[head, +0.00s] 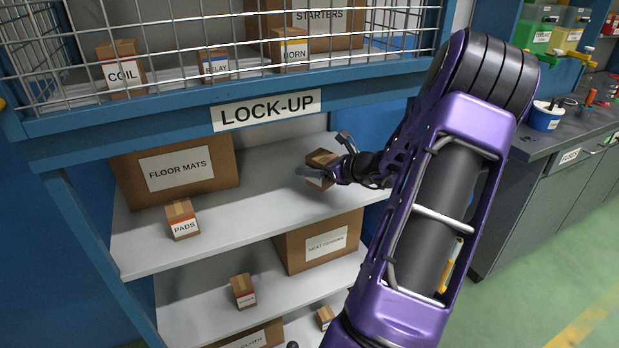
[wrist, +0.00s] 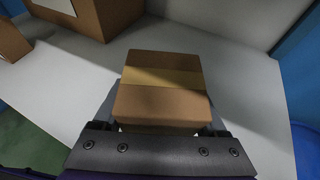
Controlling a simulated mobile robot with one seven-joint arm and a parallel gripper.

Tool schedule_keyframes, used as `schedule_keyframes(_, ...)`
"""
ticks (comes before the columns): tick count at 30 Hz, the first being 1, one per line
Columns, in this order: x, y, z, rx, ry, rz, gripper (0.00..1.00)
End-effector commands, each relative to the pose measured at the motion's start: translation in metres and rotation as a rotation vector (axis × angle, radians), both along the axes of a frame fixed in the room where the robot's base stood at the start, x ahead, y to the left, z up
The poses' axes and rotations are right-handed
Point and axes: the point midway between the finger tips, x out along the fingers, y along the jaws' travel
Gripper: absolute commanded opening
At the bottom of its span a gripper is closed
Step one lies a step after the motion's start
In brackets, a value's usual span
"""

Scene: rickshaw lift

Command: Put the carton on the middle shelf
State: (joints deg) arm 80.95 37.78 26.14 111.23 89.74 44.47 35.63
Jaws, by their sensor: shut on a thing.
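A small brown carton (head: 321,160) with a white and red label is between the fingers of my gripper (head: 318,172). In the wrist view the carton (wrist: 162,98) shows its taped top, with a finger along each side. It is over the right part of the shelf (head: 270,180) just below the LOCK-UP sign, and looks level. I cannot tell whether its underside touches that shelf.
On the same shelf, the FLOOR MATS box (head: 175,170) and the PADS carton (head: 182,220) stand at the left. Above is the wire cage (head: 200,60). The SEAT COVERS box (head: 320,243) stands one shelf lower. The shelf middle is clear.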

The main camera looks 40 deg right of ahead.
Motion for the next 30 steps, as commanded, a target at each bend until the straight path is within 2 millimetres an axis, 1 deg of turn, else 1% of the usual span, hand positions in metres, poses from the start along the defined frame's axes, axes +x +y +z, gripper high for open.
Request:
schedule_keyframes(1, 0.007, 0.001, 0.001, 0.0, -0.003, 0.002, 0.0)
schedule_keyframes(5, 0.013, 0.001, 0.0, 0.0, -0.002, 0.0, 0.0)
schedule_keyframes(8, 0.012, 0.001, -0.009, 0.002, -0.002, -0.001, 0.0)
schedule_keyframes(12, 0.012, 0.001, -0.029, 0.005, -0.003, -0.002, 0.0)
schedule_keyframes(14, 0.012, 0.001, -0.034, 0.002, -0.003, -0.001, 0.0)
schedule_keyframes(21, 0.012, 0.001, -0.034, -0.001, -0.002, 0.0, 0.0)
schedule_keyframes(25, 0.012, 0.001, -0.038, -0.001, -0.002, 0.0, 0.0)
schedule_keyframes(26, 0.011, 0.001, -0.038, 0.0, 0.0, 0.0, 0.78)
schedule_keyframes(27, 0.011, 0.001, -0.038, 0.0, 0.0, 0.0, 0.86)
schedule_keyframes(29, 0.011, 0.001, -0.038, 0.0, 0.0, 0.0, 0.96)
schedule_keyframes(30, 0.011, 0.001, -0.038, 0.0, 0.0, 0.0, 1.0)
